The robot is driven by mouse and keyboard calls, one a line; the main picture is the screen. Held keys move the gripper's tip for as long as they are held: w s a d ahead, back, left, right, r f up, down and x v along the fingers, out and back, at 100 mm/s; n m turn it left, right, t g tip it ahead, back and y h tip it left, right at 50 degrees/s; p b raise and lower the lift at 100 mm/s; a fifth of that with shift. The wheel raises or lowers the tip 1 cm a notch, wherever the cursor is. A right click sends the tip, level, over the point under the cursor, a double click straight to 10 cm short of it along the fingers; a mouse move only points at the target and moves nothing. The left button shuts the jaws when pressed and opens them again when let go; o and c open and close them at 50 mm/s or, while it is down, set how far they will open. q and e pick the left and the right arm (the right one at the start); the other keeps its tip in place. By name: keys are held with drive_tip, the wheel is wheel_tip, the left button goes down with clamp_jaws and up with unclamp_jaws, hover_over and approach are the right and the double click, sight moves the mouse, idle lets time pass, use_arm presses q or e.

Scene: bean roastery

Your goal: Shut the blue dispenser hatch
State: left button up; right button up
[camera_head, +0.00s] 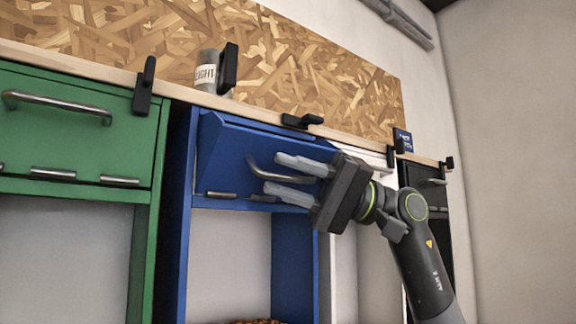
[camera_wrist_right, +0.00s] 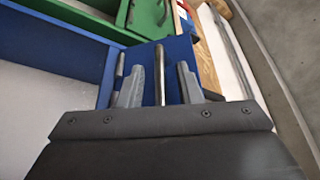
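The blue dispenser hatch (camera_head: 232,150) is in the middle of the head view, on a blue frame with hinges along its lower edge. Its top edge appears tilted outward, so it stands partly open. A grey bar handle (camera_head: 262,172) is on its front. My right gripper (camera_head: 272,173) is at the handle with its fingers apart, one above and one below the bar. In the right wrist view the handle (camera_wrist_right: 159,75) lies between the fingertips (camera_wrist_right: 160,67), with a gap on both sides. My left gripper is not in view.
A green hatch (camera_head: 75,125) on the left is flush with its frame. A shelf above holds a jar labelled LIGHT (camera_head: 206,73) and black latches, one above the blue hatch (camera_head: 302,121). A white unit and a black unit (camera_head: 432,190) stand to the right, close to my right arm.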

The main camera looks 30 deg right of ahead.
drive_tip(key=shift+c, duration=0.3)
clamp_jaws()
